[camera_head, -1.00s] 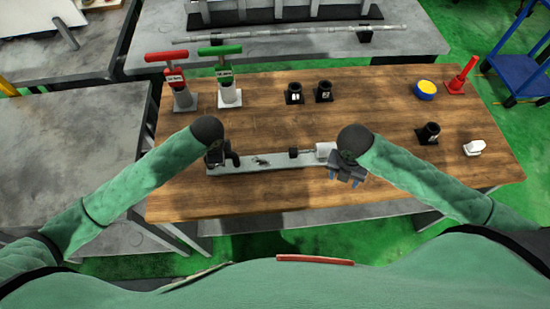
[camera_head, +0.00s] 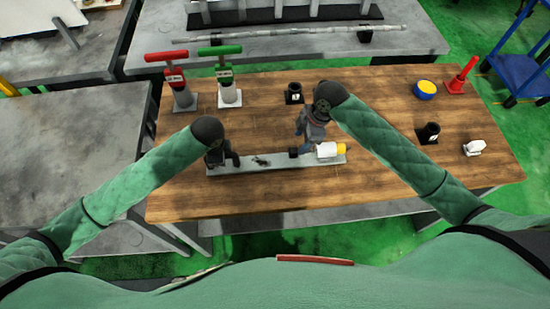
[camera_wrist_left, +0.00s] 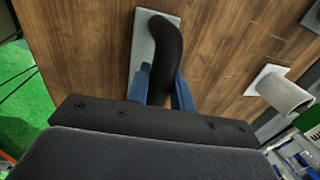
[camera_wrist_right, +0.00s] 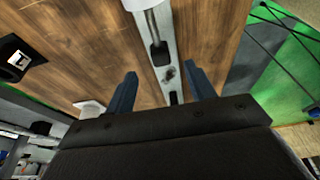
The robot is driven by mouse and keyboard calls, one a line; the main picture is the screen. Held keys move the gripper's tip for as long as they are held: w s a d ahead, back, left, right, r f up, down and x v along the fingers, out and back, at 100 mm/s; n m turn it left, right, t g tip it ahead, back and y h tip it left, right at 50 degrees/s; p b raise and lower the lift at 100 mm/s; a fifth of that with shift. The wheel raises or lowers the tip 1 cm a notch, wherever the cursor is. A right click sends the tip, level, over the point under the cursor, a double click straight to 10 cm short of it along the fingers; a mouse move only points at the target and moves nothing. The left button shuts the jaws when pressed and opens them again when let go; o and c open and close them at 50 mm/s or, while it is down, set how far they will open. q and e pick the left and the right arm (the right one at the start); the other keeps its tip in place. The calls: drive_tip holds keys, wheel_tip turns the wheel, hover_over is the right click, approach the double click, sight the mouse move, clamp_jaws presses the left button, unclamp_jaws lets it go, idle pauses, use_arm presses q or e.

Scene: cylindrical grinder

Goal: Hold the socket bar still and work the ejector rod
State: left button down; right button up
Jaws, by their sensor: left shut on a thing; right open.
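The socket bar (camera_head: 270,163) is a long grey bar lying on the wooden table. A black curved handle (camera_wrist_left: 163,55) rises at its left end, and my left gripper (camera_head: 225,163) is shut on it; the blue fingers (camera_wrist_left: 165,85) sit on both sides. A white cylinder (camera_head: 327,150) with a yellow end (camera_head: 341,149) lies at the bar's right end. A thin rod (camera_wrist_right: 153,27) runs from it to a small black block (camera_head: 293,153).
Red-handled (camera_head: 178,82) and green-handled (camera_head: 226,82) tools stand at the back left. The front table is clear.

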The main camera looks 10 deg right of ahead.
sight(296, 150)
drive_tip(key=shift+x, duration=4.2)
drive_tip(key=shift+d, duration=0.1)
clamp_jaws()
drive_tip(key=shift+d, duration=1.45)
unclamp_jaws()
drive_tip(key=shift+r, duration=0.1)
